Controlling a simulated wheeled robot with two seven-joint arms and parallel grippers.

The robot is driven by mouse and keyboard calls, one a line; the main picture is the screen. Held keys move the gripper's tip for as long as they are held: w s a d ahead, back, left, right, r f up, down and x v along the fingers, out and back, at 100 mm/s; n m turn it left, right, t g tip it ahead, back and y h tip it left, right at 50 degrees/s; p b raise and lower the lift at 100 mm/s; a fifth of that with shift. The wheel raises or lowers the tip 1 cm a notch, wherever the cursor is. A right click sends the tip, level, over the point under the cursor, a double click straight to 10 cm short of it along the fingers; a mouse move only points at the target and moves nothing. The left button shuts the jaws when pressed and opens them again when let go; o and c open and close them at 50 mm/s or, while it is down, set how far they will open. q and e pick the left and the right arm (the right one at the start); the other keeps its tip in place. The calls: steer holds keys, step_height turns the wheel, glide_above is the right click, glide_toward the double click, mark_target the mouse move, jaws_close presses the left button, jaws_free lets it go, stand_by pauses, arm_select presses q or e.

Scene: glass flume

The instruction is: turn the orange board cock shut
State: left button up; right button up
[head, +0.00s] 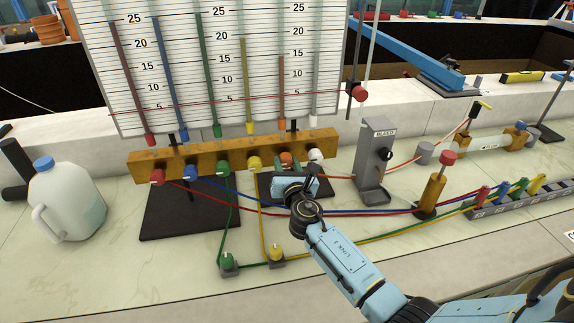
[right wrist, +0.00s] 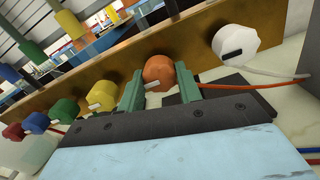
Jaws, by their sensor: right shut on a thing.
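The orange board cock (head: 286,158) is on the brown manifold bar (head: 215,157), between the yellow cock (head: 254,163) and the white cock (head: 316,155). In the right wrist view the orange cock (right wrist: 158,71) sits between the two green fingers of my right gripper (right wrist: 160,88), which is shut on it. A small pale mark shows at its lower left edge. In the head view my right gripper (head: 289,173) reaches up to the bar and hides the cock's lower part. My left gripper is not in view.
Red, blue and green cocks line the bar's left part. Coloured tubes run over the bench beneath my right arm. A grey BLEED stand (head: 376,155) is right of the bar, a brass post (head: 431,190) farther right. A white jug (head: 66,205) stands left.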

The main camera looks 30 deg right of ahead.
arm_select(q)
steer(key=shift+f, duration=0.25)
arm_select(e)
steer(key=shift+m, duration=0.4)
steer(key=m+b, duration=0.2)
steer(key=m, duration=0.2)
steer(key=shift+f+m, duration=0.1)
steer(key=shift+m, duration=0.3)
steer(key=m+b, duration=0.2)
steer(key=m, duration=0.3)
steer(key=shift+m, duration=1.1)
steer(key=m+b, duration=0.1)
steer(key=m, duration=0.2)
steer(key=shift+m, duration=0.8)
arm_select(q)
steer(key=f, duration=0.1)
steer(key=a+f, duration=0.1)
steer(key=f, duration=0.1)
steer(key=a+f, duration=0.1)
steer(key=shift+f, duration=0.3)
arm_select(e)
steer(key=shift+m, duration=0.4)
